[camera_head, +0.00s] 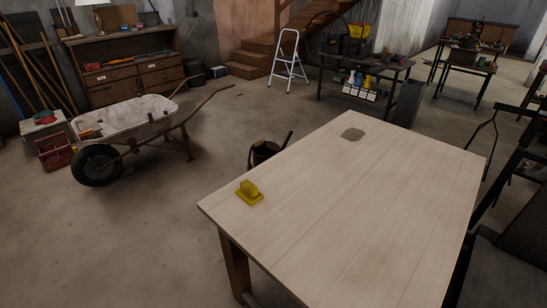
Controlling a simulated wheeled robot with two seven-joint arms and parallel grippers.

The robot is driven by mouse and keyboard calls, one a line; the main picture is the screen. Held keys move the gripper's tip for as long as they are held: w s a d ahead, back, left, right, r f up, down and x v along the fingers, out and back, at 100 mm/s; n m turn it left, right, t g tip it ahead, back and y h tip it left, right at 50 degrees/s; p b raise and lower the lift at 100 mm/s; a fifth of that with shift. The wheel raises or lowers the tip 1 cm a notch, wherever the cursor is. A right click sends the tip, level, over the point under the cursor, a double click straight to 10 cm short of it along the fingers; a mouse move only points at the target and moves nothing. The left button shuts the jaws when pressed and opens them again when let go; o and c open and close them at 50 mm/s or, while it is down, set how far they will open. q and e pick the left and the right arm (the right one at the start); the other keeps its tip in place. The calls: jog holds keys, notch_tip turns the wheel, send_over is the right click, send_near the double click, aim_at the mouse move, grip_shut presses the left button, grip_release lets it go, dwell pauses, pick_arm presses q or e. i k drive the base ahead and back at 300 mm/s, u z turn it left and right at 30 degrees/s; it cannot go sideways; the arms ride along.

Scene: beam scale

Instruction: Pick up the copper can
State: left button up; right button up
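I cannot make out a copper can anywhere in this view. The light wooden table (365,215) holds a small yellow object (249,192) near its left corner, with a flat base and a raised block on top. A flat grey-brown patch or plate (352,134) lies near the table's far edge. No beam scale can be made out on the table. Neither of my grippers is in view.
A dark bucket (265,152) stands just beyond the table's left edge. A wheelbarrow (125,122) stands on the floor at left, and a white stepladder (288,58) at the back. Dark frames (515,160) crowd the right side. Most of the tabletop is bare.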

aim_at(262, 149)
jog(key=k, duration=1)
jog(key=u, duration=1.2)
jog(key=i, duration=4.7)
jog(key=z, duration=2.1)
